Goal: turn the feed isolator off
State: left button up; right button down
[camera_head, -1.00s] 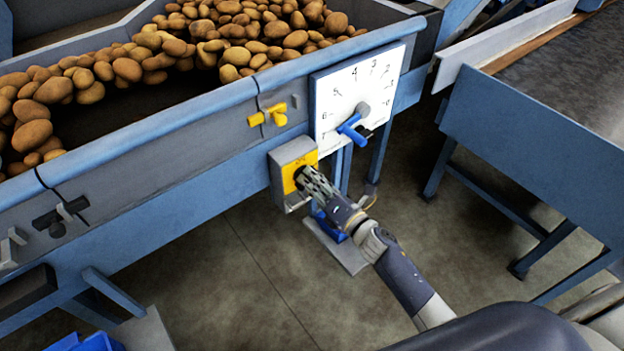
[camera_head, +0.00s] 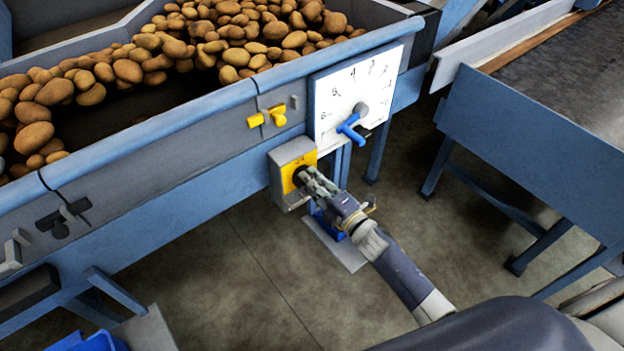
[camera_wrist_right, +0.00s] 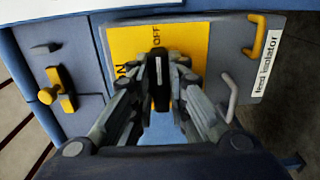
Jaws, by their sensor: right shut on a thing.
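The feed isolator is a grey box (camera_head: 283,158) with a yellow plate (camera_head: 303,161) on the blue side of the potato hopper. In the right wrist view the yellow plate (camera_wrist_right: 190,38) bears OFF at the top and ON at the left. Its black handle (camera_wrist_right: 158,68) stands between my fingers, its white line running up toward the word OFF. My right gripper (camera_head: 304,177) is shut on this handle; the right wrist view shows a finger on each side (camera_wrist_right: 159,95). In the head view the gripper hides most of the handle. My left gripper is not in view.
A white dial (camera_head: 345,85) with a blue lever (camera_head: 350,128) sits just above right of the isolator. A yellow handle (camera_head: 266,116) is above left. Potatoes (camera_head: 230,40) fill the hopper. A blue-sided conveyor (camera_head: 530,160) stands at right, with open floor between.

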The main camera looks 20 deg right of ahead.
dwell(0.5)
jog(key=c, duration=1.6)
grip_release()
jog(key=shift+o, duration=0.2)
jog(key=v, duration=1.2)
